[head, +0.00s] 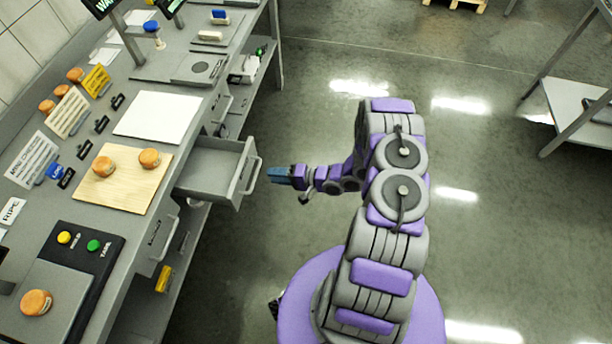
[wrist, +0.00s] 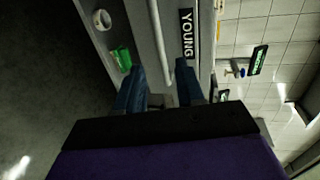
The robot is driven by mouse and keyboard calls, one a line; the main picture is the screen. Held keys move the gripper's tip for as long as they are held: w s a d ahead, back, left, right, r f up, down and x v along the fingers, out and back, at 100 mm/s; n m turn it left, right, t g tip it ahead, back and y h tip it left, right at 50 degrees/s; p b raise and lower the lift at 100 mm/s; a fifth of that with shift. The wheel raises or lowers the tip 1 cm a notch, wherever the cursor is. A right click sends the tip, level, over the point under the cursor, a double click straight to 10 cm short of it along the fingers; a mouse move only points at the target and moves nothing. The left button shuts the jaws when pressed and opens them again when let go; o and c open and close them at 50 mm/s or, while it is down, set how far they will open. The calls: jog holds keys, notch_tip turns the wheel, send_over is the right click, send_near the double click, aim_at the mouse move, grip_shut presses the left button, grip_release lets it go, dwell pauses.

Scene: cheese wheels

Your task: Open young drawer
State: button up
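A grey drawer (head: 212,168) stands pulled out from the workbench in the head view, and its inside looks empty. Its bar handle (head: 250,175) is on the front. In the wrist view a light bar handle (wrist: 158,40) runs beside a black label reading YOUNG (wrist: 187,32). My gripper (head: 280,175) is just right of the open drawer's handle in the head view, with a small gap. In the wrist view my gripper (wrist: 160,85) has its two blue fingers apart with nothing held, and the handle's lower end shows between them. Contact cannot be told.
Cheese wheels (head: 103,166) rest on a wooden board (head: 130,190) on the workbench. Another closed drawer (head: 155,240) is nearer me. A low yellow object (head: 163,279) sits beneath the bench. The floor (head: 310,90) beyond my arm is clear.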

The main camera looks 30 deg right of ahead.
jog(key=v, duration=1.1)
jog(key=shift+p, duration=0.4)
jog(key=shift+d+f, duration=0.15)
